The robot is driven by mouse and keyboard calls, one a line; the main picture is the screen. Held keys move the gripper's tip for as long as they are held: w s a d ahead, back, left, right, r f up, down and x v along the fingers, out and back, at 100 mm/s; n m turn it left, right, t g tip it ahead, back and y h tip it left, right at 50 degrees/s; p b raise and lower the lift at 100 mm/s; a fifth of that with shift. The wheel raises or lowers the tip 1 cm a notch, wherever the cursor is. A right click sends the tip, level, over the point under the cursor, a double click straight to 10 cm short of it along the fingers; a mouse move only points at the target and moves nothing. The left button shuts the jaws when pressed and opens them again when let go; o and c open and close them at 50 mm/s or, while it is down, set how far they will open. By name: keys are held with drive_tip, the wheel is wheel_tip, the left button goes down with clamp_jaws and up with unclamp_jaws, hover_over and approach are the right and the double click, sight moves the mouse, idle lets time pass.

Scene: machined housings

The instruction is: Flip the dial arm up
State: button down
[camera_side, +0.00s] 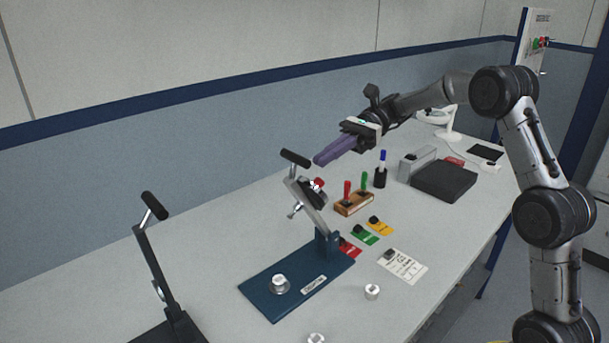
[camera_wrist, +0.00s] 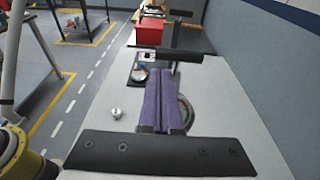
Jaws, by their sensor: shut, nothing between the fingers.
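The dial fixture has a dark blue base plate (camera_side: 262,292) and a post carrying a tilted grey dial arm (camera_side: 312,208) with a red knob. A black crossbar handle (camera_side: 295,158) tops the arm, which leans up and left. My gripper (camera_side: 318,161) has its purple fingers shut and empty. In the side view the fingertips appear just right of the handle; contact cannot be told. In the wrist view the fingers (camera_wrist: 170,74) point toward a black crossbar (camera_wrist: 165,53) beyond their tips. They partly hide a round dial face (camera_wrist: 186,112).
A second fixture with a black-handled lever (camera_side: 150,248) stands at the front left. A small silver knob (camera_side: 372,291) sits in front.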

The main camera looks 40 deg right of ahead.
drive_tip(key=shift+v, duration=1.4)
drive_tip(key=shift+f, duration=0.2)
drive_tip(key=shift+d, duration=0.1)
drive_tip(key=v, duration=0.7)
drive_tip(key=shift+d+r, duration=0.1)
idle(0.5)
